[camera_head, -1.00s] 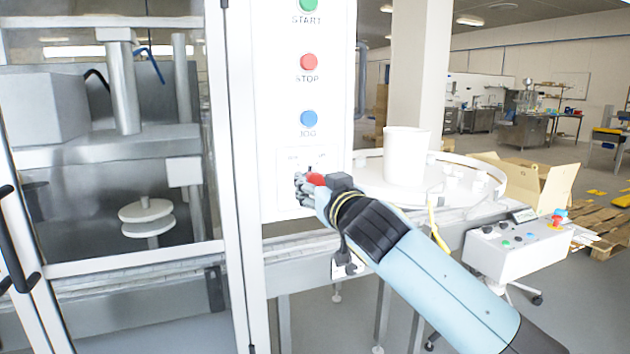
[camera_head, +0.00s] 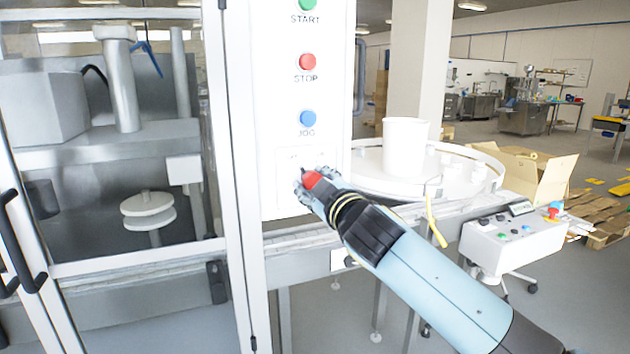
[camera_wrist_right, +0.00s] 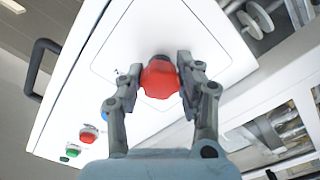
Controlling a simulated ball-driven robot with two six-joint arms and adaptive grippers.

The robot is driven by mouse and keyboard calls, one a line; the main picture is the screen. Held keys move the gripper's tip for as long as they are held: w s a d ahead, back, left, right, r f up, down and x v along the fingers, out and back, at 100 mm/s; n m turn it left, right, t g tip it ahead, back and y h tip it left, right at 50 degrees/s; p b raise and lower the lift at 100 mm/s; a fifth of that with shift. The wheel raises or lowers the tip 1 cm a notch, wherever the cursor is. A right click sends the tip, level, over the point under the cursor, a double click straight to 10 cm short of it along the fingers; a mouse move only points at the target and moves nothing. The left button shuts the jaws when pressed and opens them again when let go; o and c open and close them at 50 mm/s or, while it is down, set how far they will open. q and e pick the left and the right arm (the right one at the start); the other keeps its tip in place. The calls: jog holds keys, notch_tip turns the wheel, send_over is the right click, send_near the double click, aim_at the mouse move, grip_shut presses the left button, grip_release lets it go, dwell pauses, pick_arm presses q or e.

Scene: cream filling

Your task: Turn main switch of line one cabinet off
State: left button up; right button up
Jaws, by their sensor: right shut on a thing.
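The white cabinet panel (camera_head: 272,80) carries a green START button (camera_head: 306,3), a red STOP button (camera_head: 307,62) and a blue JOG button (camera_head: 308,118) in a column. Below them is the red main switch knob (camera_head: 311,179), partly hidden by my right gripper (camera_head: 308,186). In the right wrist view the red knob (camera_wrist_right: 159,77) sits between the two fingers of my right gripper (camera_wrist_right: 157,82), which is shut on it. The switch labels are mostly hidden or too small to read. My left gripper is not in view.
A glazed machine enclosure with a black door handle (camera_head: 18,240) stands to the left. A white bucket (camera_head: 405,147) on a round table (camera_head: 350,182) and a small control box (camera_head: 510,243) stand to the right. Cardboard boxes and pallets lie further right.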

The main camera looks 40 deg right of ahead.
dwell(0.3)
jog(key=shift+f, duration=0.1)
jog(key=o, duration=1.2)
jog(key=shift+c, duration=0.2)
jog(key=v, duration=1.2)
